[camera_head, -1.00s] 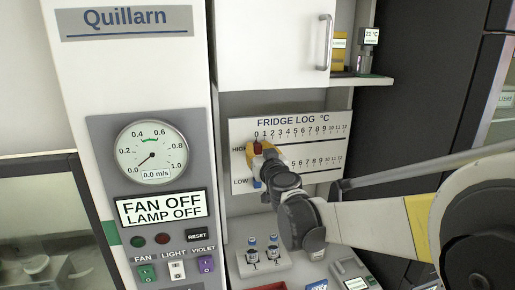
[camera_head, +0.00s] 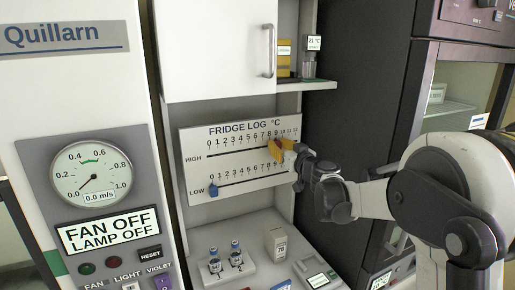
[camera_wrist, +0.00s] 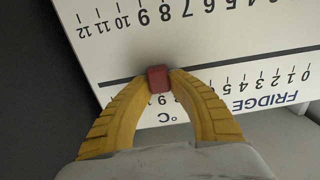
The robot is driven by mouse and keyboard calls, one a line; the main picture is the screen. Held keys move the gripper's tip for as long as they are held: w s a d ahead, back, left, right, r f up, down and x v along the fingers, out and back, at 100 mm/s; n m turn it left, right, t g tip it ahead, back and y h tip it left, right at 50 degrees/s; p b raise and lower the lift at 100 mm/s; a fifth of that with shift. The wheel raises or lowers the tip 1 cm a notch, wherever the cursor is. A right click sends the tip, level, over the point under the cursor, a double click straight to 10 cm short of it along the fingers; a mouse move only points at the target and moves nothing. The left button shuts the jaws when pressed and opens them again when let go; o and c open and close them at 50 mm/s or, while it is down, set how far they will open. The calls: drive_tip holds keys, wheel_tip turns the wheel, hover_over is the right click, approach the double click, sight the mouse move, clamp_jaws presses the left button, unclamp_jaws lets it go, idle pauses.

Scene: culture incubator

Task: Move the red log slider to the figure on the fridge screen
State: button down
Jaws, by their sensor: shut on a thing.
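The red log slider (camera_wrist: 158,77) is pinched between the yellow fingertips of my gripper (camera_head: 279,147). It sits on the HIGH line of the white fridge log board (camera_head: 190,168). In the head view the fingers are at about the 9 mark and mostly hide the slider. In the wrist view, which shows the board upside down, the slider lies at about 9; its exact mark is partly covered. The blue slider (camera_head: 213,191) is at 0 on the LOW line. I cannot tell which display is the fridge screen; no fridge figure is readable.
A small display reading 21 °C (camera_head: 314,43) stands on the shelf. Below the board are two vials (camera_head: 236,253), a white box (camera_head: 276,243) and a device with a small screen (camera_head: 318,280). A dark cabinet (camera_head: 362,120) stands right of the board.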

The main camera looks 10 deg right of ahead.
drive_tip(key=d, duration=0.1)
drive_tip(key=w+d, duration=0.1)
drive_tip(key=d, duration=0.1)
idle(0.4)
drive_tip(key=c, duration=1.2)
unclamp_jaws()
drive_tip(key=shift+s, duration=0.1)
drive_tip(key=v, duration=1.2)
